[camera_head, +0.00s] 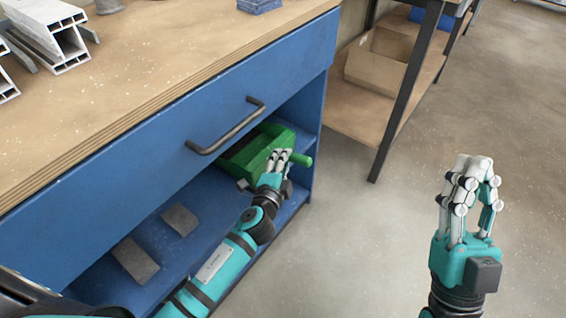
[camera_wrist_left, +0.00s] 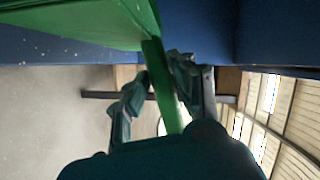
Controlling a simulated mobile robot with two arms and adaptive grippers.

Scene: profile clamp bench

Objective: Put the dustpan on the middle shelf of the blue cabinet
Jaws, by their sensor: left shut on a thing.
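The green dustpan (camera_head: 254,150) is inside the blue cabinet (camera_head: 300,112), below the drawer with the dark handle, at the right end of the shelf (camera_head: 205,222). Its pan lies over the shelf; I cannot tell whether it touches it. My left gripper (camera_head: 281,160) is shut on the dustpan's handle, whose end sticks out to the right. In the left wrist view the green pan (camera_wrist_left: 85,22) is at the upper left, and its handle runs down between the fingers (camera_wrist_left: 170,85). My right gripper (camera_head: 470,178) is raised over the floor at the right, empty, its fingers spread a little apart.
Two grey blocks (camera_head: 135,260) (camera_head: 180,219) lie on the shelf left of the dustpan. Pale profiles (camera_head: 50,35) rest on the wooden benchtop (camera_head: 170,50). A rack with a cardboard box (camera_head: 380,62) stands behind. The floor at right is clear.

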